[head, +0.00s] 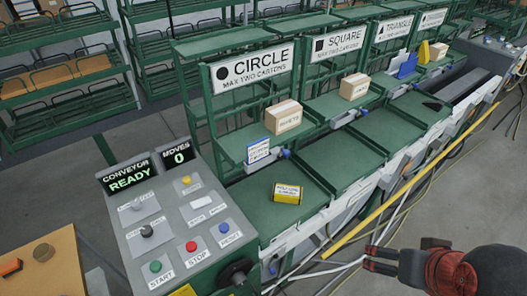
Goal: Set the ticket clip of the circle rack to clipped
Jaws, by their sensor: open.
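The circle rack (207,95) is a green frame near the middle, under a white sign reading CIRCLE, MAX TWO CARTONS (251,69). On its front shelf edge is a white ticket holder with a blue-edged card (258,150). A small blue knob (286,153) sits at its right end, seemingly the ticket clip. It is too small to tell whether it is clipped. A carton (284,117) stands on the shelf behind.
A control panel (140,229) reading CONVEYOR READY, MOVES 0 stands at the left front. A yellow-labelled block (288,192) lies on the lower green deck. A yellow rail (364,222) and loose cables run between my gripper and the racks. The square rack (340,41) stands to the right.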

